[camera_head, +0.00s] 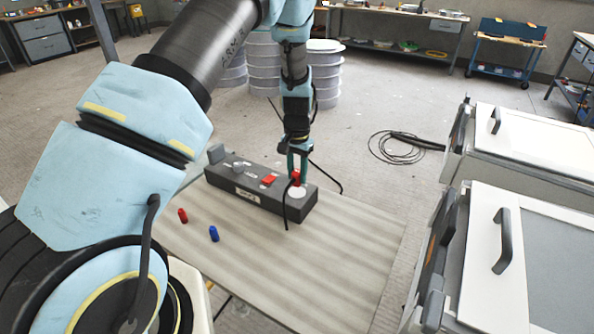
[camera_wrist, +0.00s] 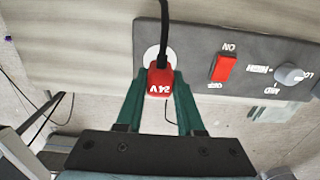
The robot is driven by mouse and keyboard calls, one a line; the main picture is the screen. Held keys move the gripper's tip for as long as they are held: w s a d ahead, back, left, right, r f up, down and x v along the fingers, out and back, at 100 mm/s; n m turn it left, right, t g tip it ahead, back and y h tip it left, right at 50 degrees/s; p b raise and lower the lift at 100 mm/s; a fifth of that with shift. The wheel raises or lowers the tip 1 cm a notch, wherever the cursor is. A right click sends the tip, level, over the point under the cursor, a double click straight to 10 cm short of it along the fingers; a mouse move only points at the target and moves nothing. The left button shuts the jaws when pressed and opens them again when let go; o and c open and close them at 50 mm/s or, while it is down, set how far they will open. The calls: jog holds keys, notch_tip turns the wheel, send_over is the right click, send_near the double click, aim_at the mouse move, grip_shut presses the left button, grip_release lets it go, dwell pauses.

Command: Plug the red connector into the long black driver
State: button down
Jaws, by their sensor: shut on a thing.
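The long black driver (camera_head: 240,190) lies on the table, with a red ON/OFF switch, a grey knob and a white round patch (camera_head: 297,192) at its near right end. It also shows in the wrist view (camera_wrist: 200,65). My gripper (camera_head: 297,176) is shut on the red connector (camera_wrist: 160,84), marked 24V, with one green finger on each side. A black cable runs from the connector. The connector's front end overlaps the white patch (camera_wrist: 151,54) in the wrist view. I cannot tell whether it is above, touching or inserted; any socket opening is hidden.
A small red cylinder (camera_head: 183,215) and a blue one (camera_head: 214,233) lie on the table (camera_head: 300,270) in front of the driver. The table's right and near parts are clear. White cabinets with handles (camera_head: 503,240) stand at the right. A coiled black cable (camera_head: 398,147) lies on the floor.

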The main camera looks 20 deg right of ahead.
aim_at(297, 181)
jog(key=shift+f+b, duration=0.35)
jog(key=shift+f, duration=0.65)
jog(key=shift+f+b, duration=0.55)
jog(key=shift+f, duration=0.05)
dwell(1.6)
jog(key=shift+c, duration=2.2)
grip_release()
jog(key=shift+r, duration=0.15)
notch_tip(297, 181, up, 11)
jog(key=b, duration=0.3)
jog(key=shift+f, duration=0.2)
